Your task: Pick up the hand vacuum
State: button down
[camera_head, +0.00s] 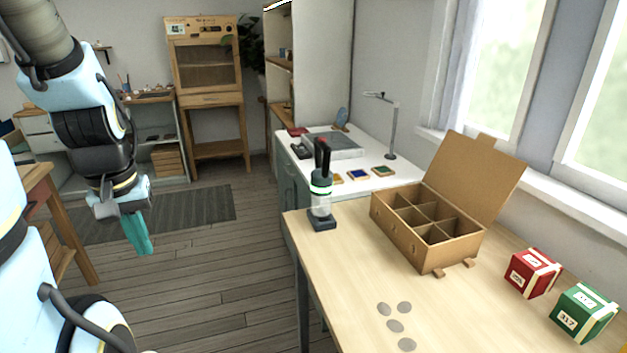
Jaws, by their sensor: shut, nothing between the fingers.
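The hand vacuum (321,203) stands upright near the back left corner of the light wooden table (350,285). It has a dark handle at the top, a dark teal body with a pale band, a clear lower section and a dark base. My gripper (144,250), with teal fingers, is at the left, pointing down over the floor. It is shut and empty, well apart from the hand vacuum and the table.
A red box (531,273) and a green box (583,311) are at the right. Several grey discs (395,325) lie near the front. A white counter (392,163) adjoins behind. Floor between gripper and table is clear.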

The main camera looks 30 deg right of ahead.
aim_at(321, 178)
jog(key=z, duration=1.75)
jog(key=k+u, duration=0.55)
jog(key=u, duration=1.2)
